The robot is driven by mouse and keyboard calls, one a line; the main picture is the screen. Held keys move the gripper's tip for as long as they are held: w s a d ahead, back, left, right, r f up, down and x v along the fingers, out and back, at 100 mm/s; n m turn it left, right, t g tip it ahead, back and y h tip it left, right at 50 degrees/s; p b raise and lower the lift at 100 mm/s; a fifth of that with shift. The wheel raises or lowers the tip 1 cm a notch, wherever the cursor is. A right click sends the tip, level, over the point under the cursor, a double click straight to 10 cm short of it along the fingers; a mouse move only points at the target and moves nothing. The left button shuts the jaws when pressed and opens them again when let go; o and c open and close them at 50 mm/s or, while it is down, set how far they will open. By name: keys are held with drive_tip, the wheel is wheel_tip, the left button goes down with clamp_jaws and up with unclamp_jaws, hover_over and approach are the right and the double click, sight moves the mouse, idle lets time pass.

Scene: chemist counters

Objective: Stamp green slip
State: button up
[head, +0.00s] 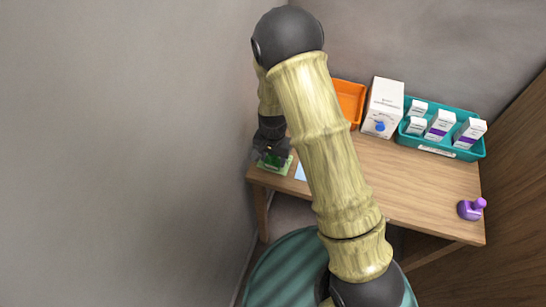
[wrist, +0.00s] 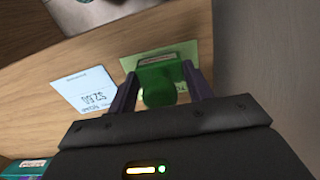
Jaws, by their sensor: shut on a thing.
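My gripper (wrist: 158,82) is shut on a green stamp (wrist: 157,90), with one dark finger on each side of its rounded handle. The light green slip (wrist: 133,62) lies on the wooden counter directly beneath the stamp and shows around it. Whether the stamp's base touches the slip I cannot tell. In the head view my gripper (head: 271,152) points down over the green slip (head: 284,169) at the counter's left end; the stamp is mostly hidden there.
A pale blue slip (wrist: 85,92) with a printed price lies beside the green one. A purple stamp (head: 470,209) stands at the counter's right. An orange tray (head: 352,90), a white box (head: 386,97) and a teal tray (head: 437,150) of small boxes stand along the back. A wall (wrist: 255,60) rises close by.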

drive_tip(key=shift+r+p, duration=2.85)
drive_tip(key=shift+r, duration=0.65)
drive_tip(key=shift+f, duration=0.1)
